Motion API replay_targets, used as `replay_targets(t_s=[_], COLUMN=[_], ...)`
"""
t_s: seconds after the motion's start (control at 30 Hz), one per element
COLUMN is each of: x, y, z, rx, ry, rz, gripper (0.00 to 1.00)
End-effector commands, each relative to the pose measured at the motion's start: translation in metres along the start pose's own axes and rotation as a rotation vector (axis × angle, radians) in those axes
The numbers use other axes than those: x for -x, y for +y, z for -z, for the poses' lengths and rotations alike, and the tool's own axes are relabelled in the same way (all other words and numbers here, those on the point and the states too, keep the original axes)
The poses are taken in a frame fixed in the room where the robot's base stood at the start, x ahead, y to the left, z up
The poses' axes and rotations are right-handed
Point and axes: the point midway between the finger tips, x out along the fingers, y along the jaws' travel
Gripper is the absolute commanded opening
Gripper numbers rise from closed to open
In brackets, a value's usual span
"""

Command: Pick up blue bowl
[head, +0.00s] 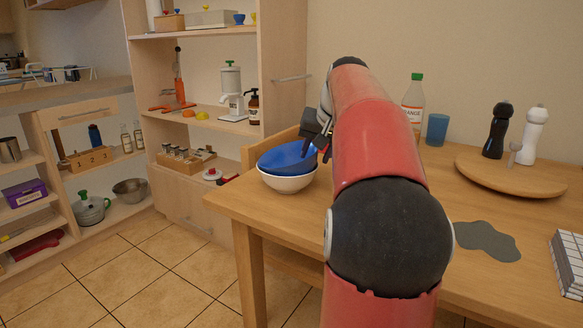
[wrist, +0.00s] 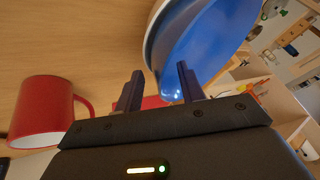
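The blue bowl (head: 288,157) sits tilted in a white bowl (head: 288,184) near the table's left edge in the head view. In the wrist view the blue bowl (wrist: 210,45) fills the upper middle, with the white bowl's pale rim (wrist: 150,35) along its left side. My gripper (head: 322,142) is at the right side of the blue bowl, partly hidden by my arm. In the wrist view my gripper's fingers (wrist: 160,85) are apart, and the bowl's near edge shows between and beyond them. I cannot tell whether a finger touches it.
A red mug (wrist: 42,108) stands left of the fingers in the wrist view. The wooden table (head: 270,220) also holds a bottle (head: 413,103), a blue cup (head: 437,129) and a round board (head: 510,178) with two mills. Shelves (head: 200,125) stand behind at left.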

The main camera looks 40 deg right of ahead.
Motion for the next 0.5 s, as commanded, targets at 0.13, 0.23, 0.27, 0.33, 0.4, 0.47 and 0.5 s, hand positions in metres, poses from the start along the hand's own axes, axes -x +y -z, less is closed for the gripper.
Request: replay_targets(t_s=[0.13, 0.23, 0.27, 0.33, 0.4, 0.47, 0.5], x=[-0.0010, -0.0008, -0.0008, -0.0007, -0.0006, -0.0006, -0.0006], y=[0.0000, 0.0000, 0.0000, 0.0000, 0.0000, 0.0000, 0.0000], z=[0.0003, 0.0003, 0.0003, 0.0002, 0.0002, 0.0002, 0.0002], rx=[0.000, 0.000, 0.000, 0.000, 0.000, 0.000, 0.000], ry=[0.002, 0.001, 0.002, 0.001, 0.001, 0.001, 0.001], rz=[0.000, 0.000, 0.000, 0.000, 0.000, 0.000, 0.000], gripper=[0.39, 0.38, 0.34, 0.24, 0.15, 0.07, 0.02])
